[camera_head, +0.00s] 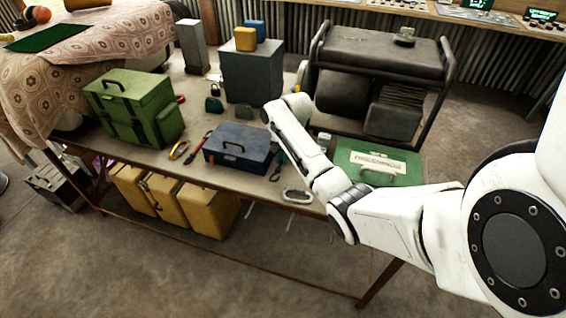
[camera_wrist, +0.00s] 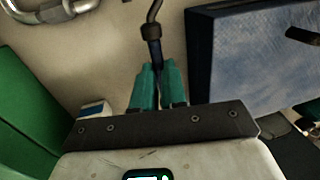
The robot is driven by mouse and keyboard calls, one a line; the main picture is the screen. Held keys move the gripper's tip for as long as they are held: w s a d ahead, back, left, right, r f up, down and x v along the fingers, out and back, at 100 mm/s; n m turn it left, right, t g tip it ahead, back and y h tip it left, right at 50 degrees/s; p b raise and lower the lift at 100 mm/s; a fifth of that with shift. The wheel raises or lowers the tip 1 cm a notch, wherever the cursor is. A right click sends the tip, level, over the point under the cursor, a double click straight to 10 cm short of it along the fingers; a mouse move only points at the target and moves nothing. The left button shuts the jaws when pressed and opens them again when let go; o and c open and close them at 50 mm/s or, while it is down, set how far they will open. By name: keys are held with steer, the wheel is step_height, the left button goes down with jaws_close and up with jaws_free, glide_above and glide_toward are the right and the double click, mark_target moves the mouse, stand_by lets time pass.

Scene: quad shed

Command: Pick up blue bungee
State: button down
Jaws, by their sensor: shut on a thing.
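The blue bungee (camera_wrist: 154,50) shows in the wrist view as a short dark blue cord with a dark collar and a bent metal hook at its upper end. My gripper (camera_wrist: 158,74) has teal fingers closed around the cord, below the collar. The lower part of the cord is hidden between the fingers. In the head view my gripper is low over the workbench, between the blue toolbox and the green case, and mostly hidden behind my arm. I cannot tell whether the bungee touches the bench top.
The blue toolbox (camera_head: 238,148) and green case (camera_head: 376,162) stand close on either side. A metal carabiner (camera_head: 297,196) lies at the bench's front edge. A generator (camera_head: 378,80) stands behind.

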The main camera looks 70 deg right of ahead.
steer(key=s+a+r+p, duration=0.3)
steer(key=s+a+r, duration=0.4)
steer(key=s+r, duration=0.3)
steer(key=shift+s+a, duration=0.4)
steer(key=shift+s, duration=0.4)
